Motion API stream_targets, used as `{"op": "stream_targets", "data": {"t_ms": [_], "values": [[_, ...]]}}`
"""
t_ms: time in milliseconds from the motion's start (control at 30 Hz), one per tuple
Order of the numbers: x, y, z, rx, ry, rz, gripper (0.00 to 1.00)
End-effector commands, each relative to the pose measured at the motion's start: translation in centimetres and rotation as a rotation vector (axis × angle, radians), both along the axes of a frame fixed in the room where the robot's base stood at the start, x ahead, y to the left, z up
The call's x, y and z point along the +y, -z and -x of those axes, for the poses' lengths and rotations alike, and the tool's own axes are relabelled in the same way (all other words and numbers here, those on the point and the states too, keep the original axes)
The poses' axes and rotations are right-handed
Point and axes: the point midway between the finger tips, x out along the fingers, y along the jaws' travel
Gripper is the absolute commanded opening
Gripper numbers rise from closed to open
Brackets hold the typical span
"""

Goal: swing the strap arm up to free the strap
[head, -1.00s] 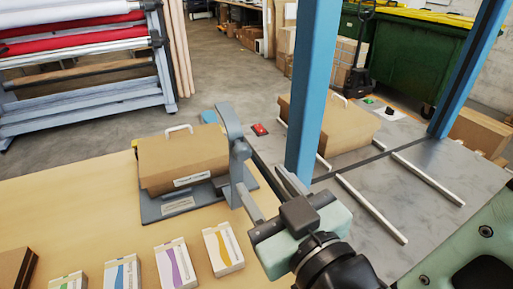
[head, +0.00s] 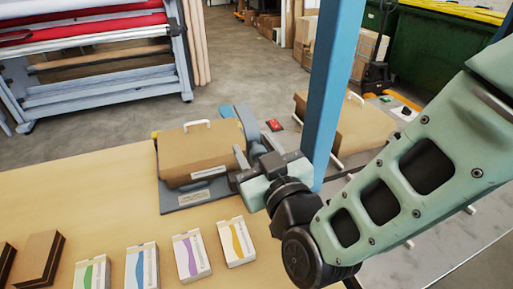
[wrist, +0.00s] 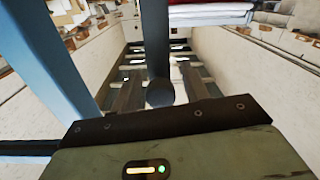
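The grey strap arm (head: 246,122) stands at the right end of the grey base plate (head: 180,207), beside a brown case (head: 199,152) with a white handle. My gripper (head: 254,150) is at the strap arm and hides its lower part in the head view. In the wrist view the arm shows as a dark upright bar with a round knob (wrist: 160,93). The knob appears between the fingers of my gripper (wrist: 160,92), with gaps on both sides. The gripper looks open. I cannot make out the strap itself.
A blue post (head: 335,90) stands close to the right of my gripper. Several small cartons (head: 191,256) line the front of the table (head: 105,185). A second brown case (head: 355,130) stands beyond the post. A red button (head: 274,125) sits behind the strap arm.

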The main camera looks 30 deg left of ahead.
Motion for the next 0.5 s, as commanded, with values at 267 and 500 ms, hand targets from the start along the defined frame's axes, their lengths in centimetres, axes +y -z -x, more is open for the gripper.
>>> {"op": "stream_targets", "data": {"t_ms": [267, 500], "values": [[0.0, -0.1, 0.0, 0.0, -0.001, 0.0, 0.0], [0.9, -1.3, -0.6, 0.03, -0.001, 0.037, 0.0]]}}
